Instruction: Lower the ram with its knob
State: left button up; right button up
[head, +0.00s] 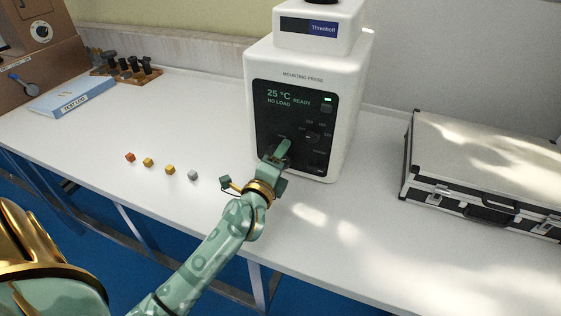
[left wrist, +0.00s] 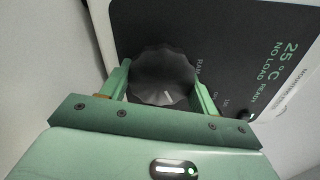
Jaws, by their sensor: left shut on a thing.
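The white mounting press (head: 306,50) stands on the bench with a dark front panel (head: 268,122) reading 25 °C, NO LOAD, READY. My left gripper (head: 284,148) is at the lower part of this panel. In the left wrist view the gripper (left wrist: 162,85) is shut on a dark grey fluted knob (left wrist: 162,72), one finger on each side. A label beginning "RAM" is beside the knob, partly hidden. In the head view my gripper covers that knob. A second dark knob (head: 312,136) on the panel is free. My right gripper is not in view.
Several small cubes (head: 170,169) lie in a row left of the press. A silver case (head: 485,170) is on the right. A blue TEST LOG binder (head: 72,97) and a rack of dark tools (head: 126,77) are at the back left. Bench front is clear.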

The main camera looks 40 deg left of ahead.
pick_arm(q)
jog(key=n, duration=0.2)
jog(key=n+b, duration=0.2)
jog(key=n, duration=0.1)
jog(key=shift+f+n, duration=0.25)
jog(key=shift+n, duration=0.05)
jog(key=shift+r+n+b, duration=0.15)
jog(key=shift+n+b, duration=0.4)
jog(key=shift+n, duration=0.5)
jog(key=shift+r+n+b, duration=0.1)
jog(key=shift+n+b, duration=0.4)
jog(key=shift+n, duration=0.55)
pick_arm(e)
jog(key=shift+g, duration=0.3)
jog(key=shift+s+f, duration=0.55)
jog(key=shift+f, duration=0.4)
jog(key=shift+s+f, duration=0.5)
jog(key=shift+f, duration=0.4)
pick_arm(q)
jog(key=o, duration=1)
jog(key=shift+r, duration=0.1)
jog(key=shift+c, duration=0.2)
